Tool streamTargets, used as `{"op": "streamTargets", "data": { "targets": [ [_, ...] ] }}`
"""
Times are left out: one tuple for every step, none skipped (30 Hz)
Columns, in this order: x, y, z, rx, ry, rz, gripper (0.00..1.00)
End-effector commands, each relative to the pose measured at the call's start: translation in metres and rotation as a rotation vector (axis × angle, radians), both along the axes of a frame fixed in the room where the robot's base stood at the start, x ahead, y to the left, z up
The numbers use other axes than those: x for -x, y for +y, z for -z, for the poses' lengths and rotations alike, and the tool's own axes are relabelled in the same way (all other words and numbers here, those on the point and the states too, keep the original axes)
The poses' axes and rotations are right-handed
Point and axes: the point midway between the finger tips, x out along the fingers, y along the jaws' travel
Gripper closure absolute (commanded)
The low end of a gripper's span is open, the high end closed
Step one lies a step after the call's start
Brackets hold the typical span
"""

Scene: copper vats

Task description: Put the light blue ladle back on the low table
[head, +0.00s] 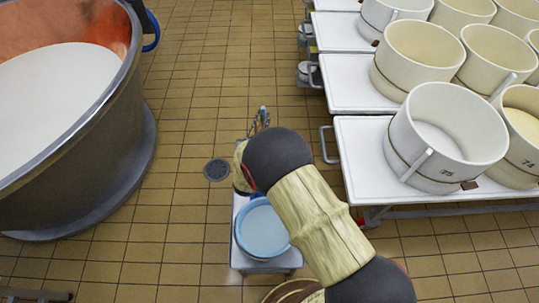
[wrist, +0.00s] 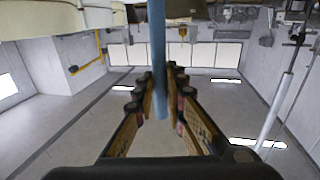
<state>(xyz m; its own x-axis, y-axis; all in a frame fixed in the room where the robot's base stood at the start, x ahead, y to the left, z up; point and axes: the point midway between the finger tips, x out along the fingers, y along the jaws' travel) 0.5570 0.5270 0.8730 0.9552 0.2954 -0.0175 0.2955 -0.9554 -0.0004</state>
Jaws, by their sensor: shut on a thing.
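The light blue ladle shows in the wrist view as a straight handle (wrist: 158,60) between the fingers of my gripper (wrist: 160,88). The handle runs out of the top of that picture, and its bowl is out of view there. In the head view my gripper (head: 257,126) is mostly hidden behind my dark wrist, with a bit of blue at its tip. My gripper is shut on the handle. The low white table (head: 240,262) stands on the floor below my arm, partly covered by it.
A light blue round vessel (head: 263,232) is on the low table. A large copper vat (head: 85,150) of white liquid stands at left. A white table (head: 357,150) with several cream tubs (head: 440,140) is at right. A floor drain (head: 216,170) lies between.

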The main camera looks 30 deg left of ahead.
Motion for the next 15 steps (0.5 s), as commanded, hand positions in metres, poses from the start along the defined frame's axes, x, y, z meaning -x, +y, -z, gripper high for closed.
{"op": "streamTargets", "data": {
  "targets": [
    [0.011,0.015,0.001,-0.001,0.000,-0.012,1.00],
    [0.015,0.021,0.001,-0.001,0.000,-0.016,1.00],
    [0.020,0.028,0.001,0.000,0.000,-0.020,1.00],
    [0.023,0.031,0.002,0.001,0.000,-0.023,1.00],
    [0.025,0.034,0.003,0.001,0.001,-0.024,1.00],
    [0.026,0.036,0.004,0.001,0.001,-0.024,1.00],
    [0.025,0.036,0.005,0.001,0.001,-0.025,1.00],
    [0.023,0.036,0.006,0.001,0.001,-0.024,1.00],
    [0.018,0.034,0.009,0.001,0.001,-0.024,1.00],
    [0.014,0.033,0.012,0.002,0.000,-0.024,1.00],
    [0.008,0.030,0.014,0.001,0.001,-0.023,1.00],
    [0.000,0.026,0.018,0.001,0.001,-0.022,1.00],
    [-0.006,0.024,0.022,0.001,0.001,-0.022,1.00],
    [-0.013,0.021,0.025,0.001,0.001,-0.021,1.00],
    [-0.021,0.018,0.029,0.000,0.000,-0.022,1.00]
  ]
}}
